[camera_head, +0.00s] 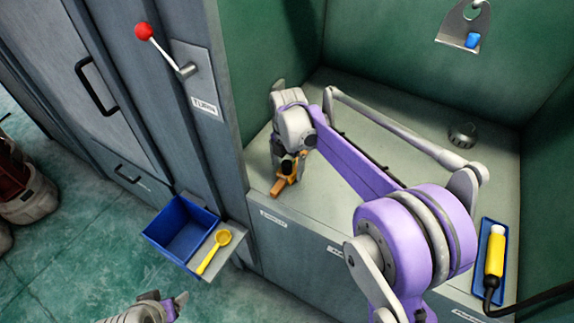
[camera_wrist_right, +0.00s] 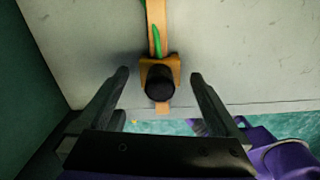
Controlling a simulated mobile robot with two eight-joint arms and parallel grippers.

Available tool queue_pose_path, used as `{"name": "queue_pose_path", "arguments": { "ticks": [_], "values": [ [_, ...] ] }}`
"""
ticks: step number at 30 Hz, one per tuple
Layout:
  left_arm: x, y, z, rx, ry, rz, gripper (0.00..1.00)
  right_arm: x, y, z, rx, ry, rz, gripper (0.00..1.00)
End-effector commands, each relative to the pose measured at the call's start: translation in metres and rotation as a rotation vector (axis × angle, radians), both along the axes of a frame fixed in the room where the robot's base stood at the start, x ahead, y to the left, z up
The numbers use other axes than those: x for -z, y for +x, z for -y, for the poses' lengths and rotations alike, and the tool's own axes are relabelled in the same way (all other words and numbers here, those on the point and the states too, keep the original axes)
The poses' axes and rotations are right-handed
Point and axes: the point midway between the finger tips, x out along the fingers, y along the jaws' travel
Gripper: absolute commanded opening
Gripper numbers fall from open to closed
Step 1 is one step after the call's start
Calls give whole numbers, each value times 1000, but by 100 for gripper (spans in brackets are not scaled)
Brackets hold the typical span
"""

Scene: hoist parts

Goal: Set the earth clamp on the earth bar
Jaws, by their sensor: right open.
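The earth clamp is an orange block with a black round knob (camera_wrist_right: 160,82), seen in the middle of the right wrist view. It sits over the flat copper-coloured earth bar (camera_wrist_right: 163,40), which shows above and below it. A green strip (camera_wrist_right: 157,42) lies along the bar by the clamp. My right gripper (camera_wrist_right: 160,85) is open, with one finger on each side of the clamp and a gap to both. In the head view the right gripper (camera_head: 288,168) is over the orange bar (camera_head: 281,187) and hides most of the clamp. My left gripper (camera_head: 168,302) is low at the bottom left, away from these parts.
A blue bin (camera_head: 180,232) and a yellow ladle (camera_head: 214,252) are on a ledge at the cabinet front. A blue tray (camera_head: 484,262) with a yellow cylinder (camera_head: 495,252) is at the right. A red-knobbed lever (camera_head: 144,32) sticks out from the cabinet. The bench centre is mostly clear.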

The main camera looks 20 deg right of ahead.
Motion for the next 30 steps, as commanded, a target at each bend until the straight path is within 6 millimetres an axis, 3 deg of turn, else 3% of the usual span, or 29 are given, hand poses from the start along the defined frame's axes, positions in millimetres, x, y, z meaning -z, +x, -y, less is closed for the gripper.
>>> {"name": "queue_pose_path", "arguments": {
  "ticks": [5, 18, 24, 30],
  "values": [
    [-1, 0, 0, 0, 0, 0, 74, -10, 0, 0, 0, 0, 0, 100],
    [-9, 1, 0, 0, 0, 3, 74, -91, 0, 0, 0, 0, 0, 100],
    [-10, 2, 0, 0, 0, 4, 74, -107, 0, 0, 0, 0, 0, 100],
    [-10, 2, 0, 0, 0, 4, 74, -109, -3, 0, 16, 0, 4, 100]
  ]
}}
